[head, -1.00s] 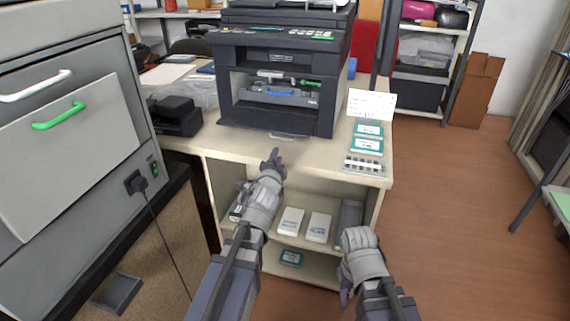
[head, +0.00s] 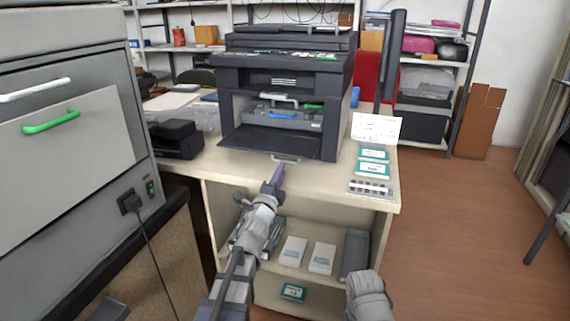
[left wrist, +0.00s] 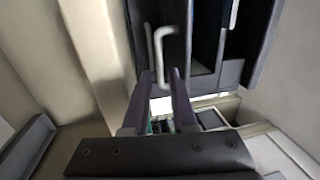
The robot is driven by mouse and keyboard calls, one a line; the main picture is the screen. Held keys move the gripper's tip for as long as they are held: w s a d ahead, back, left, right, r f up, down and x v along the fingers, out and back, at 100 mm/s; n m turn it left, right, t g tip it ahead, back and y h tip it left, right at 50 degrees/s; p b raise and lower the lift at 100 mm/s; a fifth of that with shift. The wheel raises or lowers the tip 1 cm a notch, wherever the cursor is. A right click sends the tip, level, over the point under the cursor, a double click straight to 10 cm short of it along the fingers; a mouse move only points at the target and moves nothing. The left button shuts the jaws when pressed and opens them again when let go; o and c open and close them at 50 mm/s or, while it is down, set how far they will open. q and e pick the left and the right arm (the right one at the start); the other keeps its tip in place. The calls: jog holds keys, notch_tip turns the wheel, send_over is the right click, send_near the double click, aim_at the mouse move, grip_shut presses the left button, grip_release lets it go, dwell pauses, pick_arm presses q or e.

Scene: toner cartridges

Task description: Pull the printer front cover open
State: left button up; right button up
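The dark printer (head: 285,75) stands on the cream cabinet top. Its front cover (head: 268,141) is folded down towards me, and the inside shows, with a blue handle (head: 281,115) and a green part. A pale loop handle (head: 287,159) is at the cover's front edge. My left gripper (head: 277,177) is just in front of that edge, close to the loop handle. In the left wrist view its two fingers (left wrist: 161,80) are apart, with the pale handle (left wrist: 160,45) at their tips; contact cannot be told. Only part of my right arm shows, at the bottom.
The large grey cabinet (head: 75,130) stands close on the left. The floor at right is clear.

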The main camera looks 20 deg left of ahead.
aim_at(286, 161)
pick_arm(q)
jog(key=w, duration=0.2)
jog(key=w+r, duration=0.1)
jog(key=w, duration=0.1)
jog(key=shift+w+p, duration=0.35)
jog(key=shift+w, duration=0.05)
grip_shut()
dwell(1.0)
